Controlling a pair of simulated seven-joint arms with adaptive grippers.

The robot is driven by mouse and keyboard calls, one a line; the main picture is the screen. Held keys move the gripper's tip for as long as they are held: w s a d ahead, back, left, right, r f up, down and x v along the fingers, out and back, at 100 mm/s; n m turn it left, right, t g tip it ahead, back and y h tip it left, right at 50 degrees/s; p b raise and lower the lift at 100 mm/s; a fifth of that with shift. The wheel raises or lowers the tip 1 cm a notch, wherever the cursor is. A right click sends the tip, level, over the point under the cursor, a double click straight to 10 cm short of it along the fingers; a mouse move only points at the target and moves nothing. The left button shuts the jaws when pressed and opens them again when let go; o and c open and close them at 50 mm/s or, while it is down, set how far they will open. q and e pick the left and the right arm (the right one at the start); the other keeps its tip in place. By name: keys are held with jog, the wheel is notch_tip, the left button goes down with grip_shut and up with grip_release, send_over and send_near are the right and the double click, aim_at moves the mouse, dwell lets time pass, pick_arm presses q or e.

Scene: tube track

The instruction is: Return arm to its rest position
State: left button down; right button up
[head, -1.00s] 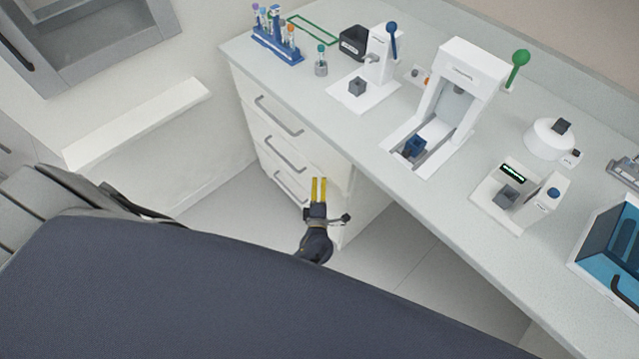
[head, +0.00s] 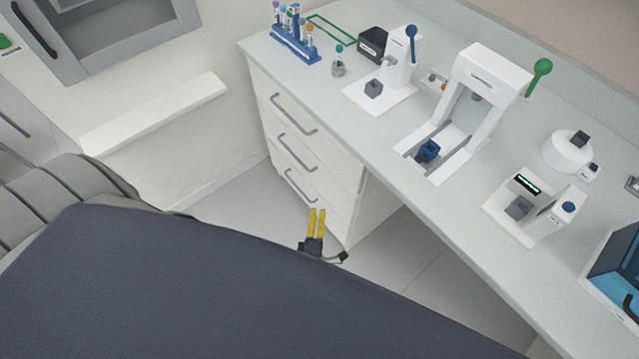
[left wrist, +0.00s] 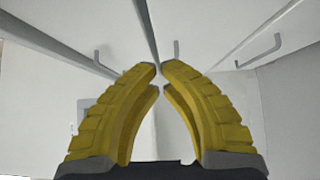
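My left gripper (head: 316,213) shows low in the head view, below the bench, in front of the drawer unit. Its two yellow fingers point up in the picture, with a narrow gap between them. In the left wrist view the fingers (left wrist: 160,67) curve toward each other, and a small gap shows between the tips. Nothing is held between them. Most of my left arm is hidden behind the dark body part in the foreground. My right gripper is not in view.
The drawer unit (head: 312,155) with several grey handles stands just beyond the left gripper. The bench (head: 395,140) above carries a tube rack (head: 296,48) and several white devices. Open floor (head: 390,262) lies right of the gripper.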

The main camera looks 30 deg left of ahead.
pick_arm(q)
jog(key=s+d+f+m+g+h, duration=0.4)
jog(key=s+f+m, duration=0.3)
jog(key=f, duration=0.4)
jog(key=s+d+f+m+g+h, duration=0.3)
jog(key=s+d+f+m+h, duration=0.15)
jog(key=f+m, duration=0.55)
jog(key=s+a+f+m+g, duration=0.3)
jog(key=s+f+m+g, duration=0.2)
jog(key=s+f, duration=0.6)
jog(key=s+a+f+m+g+y, duration=0.2)
jog(key=s+a+f+m+g, duration=0.1)
jog(key=s+a, duration=0.7)
jog(key=s+m, duration=0.1)
jog(key=s, duration=0.3)
jog(key=shift+s, duration=0.2)
jog(key=shift+a, duration=0.1)
